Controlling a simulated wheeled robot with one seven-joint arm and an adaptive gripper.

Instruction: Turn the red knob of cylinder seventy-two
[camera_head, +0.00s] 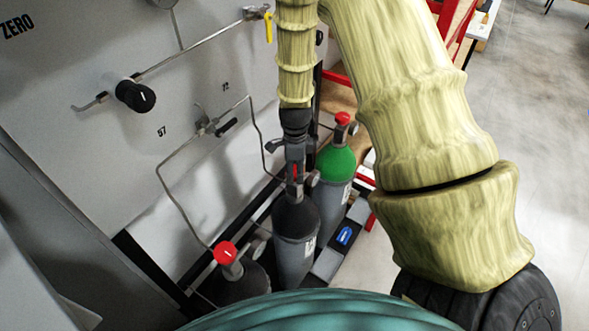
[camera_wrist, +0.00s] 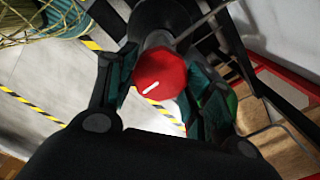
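My gripper (camera_head: 295,168) points down over the middle dark grey cylinder (camera_head: 296,245). A small part of that cylinder's red knob shows between the fingers in the head view. In the wrist view the red knob (camera_wrist: 160,76), with a white line on its face, sits between the two fingers of my gripper (camera_wrist: 160,88). The fingers are open, one on each side of the knob, with what looks like a narrow gap. I cannot see clear contact. The number on this cylinder is too small to read. A "72" label (camera_head: 226,86) is on the wall panel.
A green-topped cylinder (camera_head: 336,160) with a red knob (camera_head: 342,118) stands close behind. Another dark cylinder with a red knob (camera_head: 225,253) stands front left. Thin pipes (camera_head: 180,147) and a black panel knob (camera_head: 135,94) are on the wall at left. Open floor lies right.

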